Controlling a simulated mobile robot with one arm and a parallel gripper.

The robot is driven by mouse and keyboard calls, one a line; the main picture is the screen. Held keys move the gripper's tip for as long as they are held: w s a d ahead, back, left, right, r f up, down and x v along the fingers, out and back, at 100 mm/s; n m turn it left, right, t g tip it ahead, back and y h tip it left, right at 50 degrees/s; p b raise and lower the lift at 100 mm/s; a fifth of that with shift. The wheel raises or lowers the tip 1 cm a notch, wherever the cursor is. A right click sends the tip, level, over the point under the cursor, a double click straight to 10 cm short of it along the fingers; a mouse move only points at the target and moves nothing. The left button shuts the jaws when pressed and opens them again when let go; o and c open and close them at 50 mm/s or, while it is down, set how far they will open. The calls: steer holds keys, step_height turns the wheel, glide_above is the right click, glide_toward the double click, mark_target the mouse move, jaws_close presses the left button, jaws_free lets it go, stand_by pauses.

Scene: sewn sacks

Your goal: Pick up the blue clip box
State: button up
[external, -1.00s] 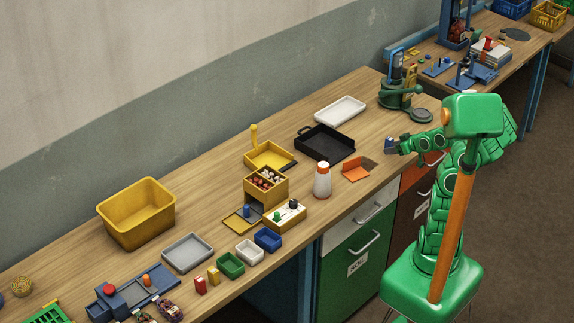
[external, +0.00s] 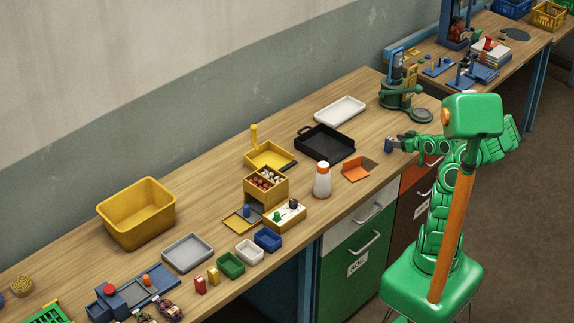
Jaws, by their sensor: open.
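A small open blue box (external: 267,240), which fits the blue clip box, stands upright near the front edge of the workbench, at the right end of a row of small boxes. Its contents are too small to make out. My gripper (external: 388,149) is open over the right part of the bench, far to the right of the blue box and apart from it. Nothing shows held in it.
A white box (external: 249,252) stands close to the left of the blue box, with a green box (external: 231,265) beyond it.

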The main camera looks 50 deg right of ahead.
mark_target(390, 138)
steer(key=shift+x, duration=2.5)
steer(key=shift+s+f, duration=0.1)
steer(key=c, duration=1)
steer(key=shift+c, duration=0.2)
steer(key=shift+r, duration=5)
